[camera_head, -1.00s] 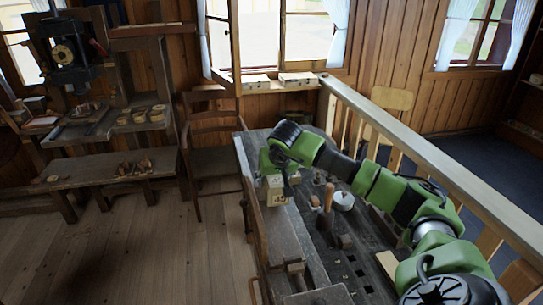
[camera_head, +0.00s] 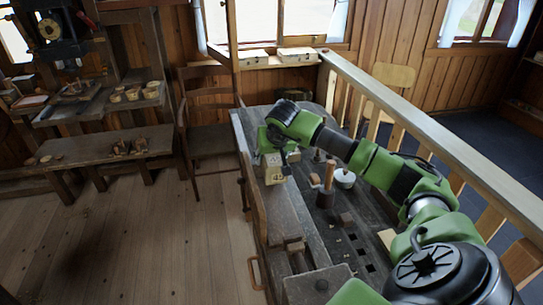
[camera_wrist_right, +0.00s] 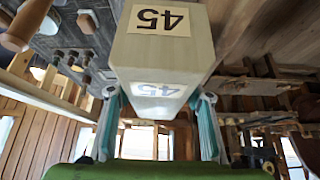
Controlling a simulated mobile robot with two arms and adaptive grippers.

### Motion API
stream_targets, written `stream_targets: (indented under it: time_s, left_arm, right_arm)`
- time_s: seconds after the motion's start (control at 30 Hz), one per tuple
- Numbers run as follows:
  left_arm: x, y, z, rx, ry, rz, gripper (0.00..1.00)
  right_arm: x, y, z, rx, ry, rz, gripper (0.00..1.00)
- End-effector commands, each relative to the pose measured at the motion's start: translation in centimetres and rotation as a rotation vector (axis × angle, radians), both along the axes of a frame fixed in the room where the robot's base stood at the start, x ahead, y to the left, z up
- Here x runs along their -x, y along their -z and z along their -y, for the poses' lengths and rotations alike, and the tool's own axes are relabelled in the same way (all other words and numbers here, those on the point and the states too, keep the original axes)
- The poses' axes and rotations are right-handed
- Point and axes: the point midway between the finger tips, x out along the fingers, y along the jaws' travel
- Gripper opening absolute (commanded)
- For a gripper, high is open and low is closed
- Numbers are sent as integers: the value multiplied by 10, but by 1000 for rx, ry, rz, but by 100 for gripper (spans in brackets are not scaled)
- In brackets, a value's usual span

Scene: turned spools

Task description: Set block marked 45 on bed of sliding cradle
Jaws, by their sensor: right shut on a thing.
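The block marked 45 (camera_head: 274,172) is a pale wooden block with number labels. In the head view it is at the left edge of the workbench. My right gripper (camera_head: 283,158) is shut on it. In the right wrist view the block (camera_wrist_right: 165,55) fills the upper middle, with 45 on two faces, between the teal fingers of the gripper (camera_wrist_right: 157,118). Whether its underside touches the bench cannot be told. I cannot make out for sure which thing is the sliding cradle. My left gripper is out of view.
The dark workbench (camera_head: 322,228) bears a wooden-handled tool (camera_head: 327,182), a white round pot (camera_head: 345,178) and small pieces. A wooden railing (camera_head: 430,130) runs along its right. A chair (camera_head: 208,135) stands beyond its left side. A machine (camera_head: 55,40) and shelves with wooden pieces are at left.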

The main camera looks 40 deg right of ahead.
Motion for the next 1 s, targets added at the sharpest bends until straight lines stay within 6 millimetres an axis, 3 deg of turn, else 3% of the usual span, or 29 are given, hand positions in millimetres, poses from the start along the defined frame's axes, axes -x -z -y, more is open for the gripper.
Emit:
stream_targets:
  time_s: [1.0]
  left_arm:
    - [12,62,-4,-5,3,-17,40]
  right_arm:
    - [0,84,1,1,0,2,16]
